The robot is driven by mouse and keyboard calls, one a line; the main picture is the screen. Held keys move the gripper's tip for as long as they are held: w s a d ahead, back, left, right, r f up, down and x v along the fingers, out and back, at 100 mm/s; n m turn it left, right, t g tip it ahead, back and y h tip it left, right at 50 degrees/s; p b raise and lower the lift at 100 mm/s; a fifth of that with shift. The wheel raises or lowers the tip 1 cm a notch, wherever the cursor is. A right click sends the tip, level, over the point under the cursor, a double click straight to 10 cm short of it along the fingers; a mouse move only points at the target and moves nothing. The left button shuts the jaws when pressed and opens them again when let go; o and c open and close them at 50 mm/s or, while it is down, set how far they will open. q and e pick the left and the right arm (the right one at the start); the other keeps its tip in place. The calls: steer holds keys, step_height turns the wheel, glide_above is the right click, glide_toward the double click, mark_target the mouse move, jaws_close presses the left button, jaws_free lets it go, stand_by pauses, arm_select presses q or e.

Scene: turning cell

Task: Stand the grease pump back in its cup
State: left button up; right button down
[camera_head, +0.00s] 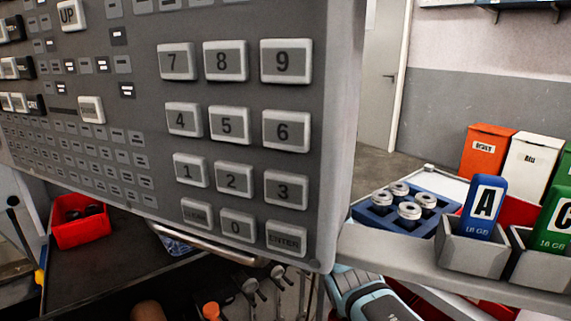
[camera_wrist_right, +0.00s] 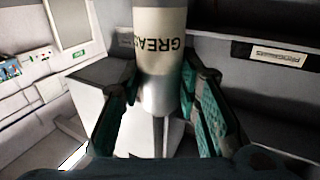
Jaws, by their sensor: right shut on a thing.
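The grease pump (camera_wrist_right: 161,50) is a cylinder with a cream label reading GREASE, upside down in the right wrist view, above a bare metal lower part. My right gripper (camera_wrist_right: 160,88) is shut on it, with a teal-padded finger on each side. The pump's far end runs out of the top of that view. In the head view the pump is hidden, and a light blue part of my arm shows at the bottom behind the control panel. I cannot make out the pump's cup in either view. My left gripper is not in view.
A large control panel (camera_head: 232,120) with number keys blocks much of the head view. A blue tray (camera_head: 370,218) with metal rings and grey holders (camera_head: 470,250) with A and C blocks stand at right. A red bin (camera_head: 82,228) stands at left. A dark shelf (camera_wrist_right: 265,85) borders the wrist view.

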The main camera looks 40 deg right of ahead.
step_height(320, 180, down, 8)
steer(key=shift+a+r+b, duration=0.1)
steer(key=shift+a+b, duration=0.05)
steer(key=shift+b, duration=1)
steer(key=shift+w, duration=0.1)
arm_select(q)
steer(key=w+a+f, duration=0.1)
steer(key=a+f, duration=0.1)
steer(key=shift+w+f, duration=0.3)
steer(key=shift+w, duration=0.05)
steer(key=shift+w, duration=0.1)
arm_select(e)
steer(key=c, duration=1.2)
jaws_free()
